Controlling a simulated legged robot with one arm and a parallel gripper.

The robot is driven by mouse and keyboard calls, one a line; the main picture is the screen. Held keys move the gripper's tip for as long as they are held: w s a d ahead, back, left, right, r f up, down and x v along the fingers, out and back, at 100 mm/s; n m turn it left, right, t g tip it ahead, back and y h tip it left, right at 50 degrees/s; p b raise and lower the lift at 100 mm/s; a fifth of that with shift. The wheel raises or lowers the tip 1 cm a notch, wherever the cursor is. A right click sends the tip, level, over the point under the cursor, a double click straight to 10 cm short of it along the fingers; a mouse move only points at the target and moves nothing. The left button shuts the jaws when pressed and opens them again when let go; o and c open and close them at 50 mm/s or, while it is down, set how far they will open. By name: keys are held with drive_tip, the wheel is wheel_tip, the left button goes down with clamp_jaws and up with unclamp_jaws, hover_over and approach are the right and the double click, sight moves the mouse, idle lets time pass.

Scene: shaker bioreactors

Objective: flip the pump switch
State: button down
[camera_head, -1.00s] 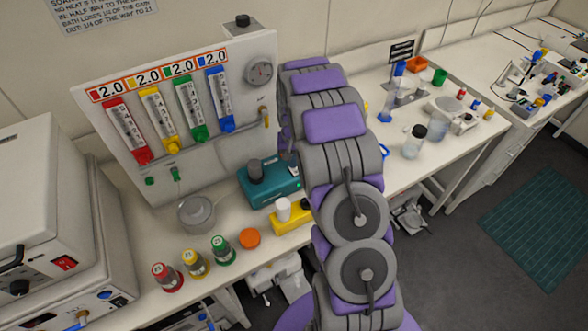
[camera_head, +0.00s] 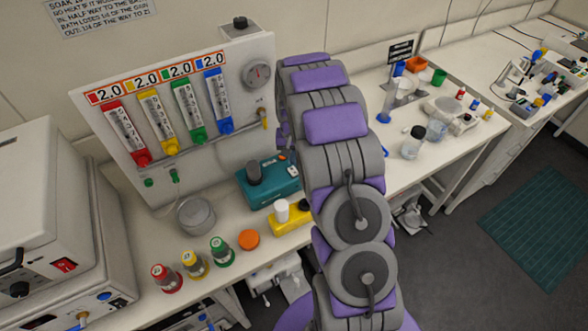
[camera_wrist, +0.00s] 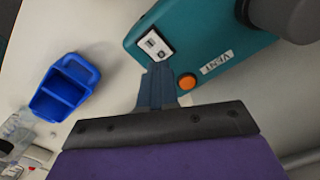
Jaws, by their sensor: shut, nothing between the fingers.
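The pump appears to be the teal box (camera_head: 268,185) on the bench in the head view, just left of my arm. In the wrist view the teal box (camera_wrist: 205,60) fills the top right, with a dark grey cylinder on it. A small white switch plate (camera_wrist: 155,45) with dark markings sits near its left end. An orange round button (camera_wrist: 187,82) and a "VENT" label are beside it. My gripper (camera_wrist: 157,70) is shut and empty, its tips at the plate's lower edge; I cannot tell whether they touch. The arm hides the gripper in the head view.
A blue two-part container (camera_wrist: 65,88) stands left of the box in the wrist view. In the head view a yellow block (camera_head: 290,218), an orange lid (camera_head: 249,239), a grey round vessel (camera_head: 196,215) and several capped bottles stand in front. The flowmeter panel (camera_head: 240,165) rises behind.

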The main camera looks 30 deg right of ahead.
sight(291, 169)
drive_tip(key=shift+a+r+p, duration=0.15)
drive_tip(key=shift+r+p, duration=0.05)
drive_tip(key=shift+r, duration=0.6)
drive_tip(key=shift+a+r+p, duration=0.15)
drive_tip(key=shift+r, duration=0.65)
drive_tip(key=shift+d+r, duration=0.1)
drive_tip(key=shift+r, duration=0.4)
drive_tip(key=shift+d, duration=0.1)
drive_tip(key=s+a+r+n+b, duration=0.1)
drive_tip(key=s+a+r+b, duration=0.1)
drive_tip(key=s+a+r, duration=0.55)
drive_tip(key=s+a+r+n+b, duration=0.2)
drive_tip(key=s+a+r+b, duration=0.15)
drive_tip(key=s, duration=0.75)
drive_tip(key=s+a+f+n+g+b, duration=0.1)
drive_tip(key=s+a, duration=0.1)
drive_tip(key=s, duration=0.8)
drive_tip(key=s+a+f+n+b, duration=0.1)
drive_tip(key=s+a+b, duration=0.1)
drive_tip(key=s, duration=0.9)
drive_tip(key=shift+s+a+n+g, duration=0.2)
drive_tip(key=shift+a+n+g, duration=0.15)
drive_tip(key=shift+a, duration=0.45)
